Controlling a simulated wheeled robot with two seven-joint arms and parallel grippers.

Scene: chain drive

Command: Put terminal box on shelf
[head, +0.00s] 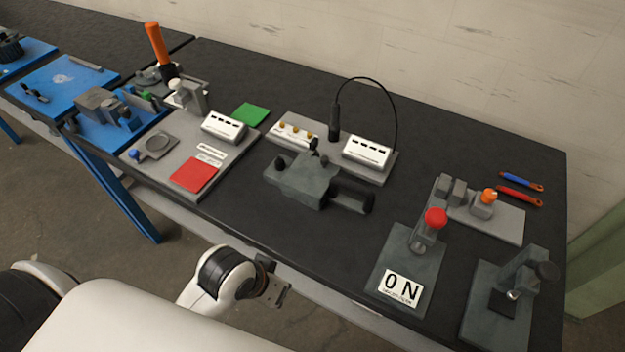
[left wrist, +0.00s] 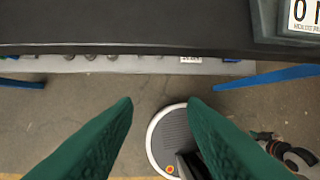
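No box is plainly marked as the terminal box. One white box with dark slots (head: 222,127) sits on the grey board at left. A similar white slotted box (head: 367,152) sits on the middle board, beside a black cable. I cannot tell which, if either, is meant, and I make out no clear shelf. My left gripper (head: 273,291) hangs at the table's front edge, away from both boxes. In the left wrist view its green fingers (left wrist: 160,112) are wide apart with nothing between them. My right gripper is not clearly seen.
The black table (head: 235,215) has a bare front strip. A dark clamp-like device (head: 305,180) stands mid-table. An ON-marked stand (head: 403,287) and a dark press (head: 512,290) stand at right. Blue and red tools (head: 520,195) lie farther back. Blue trays are at far left.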

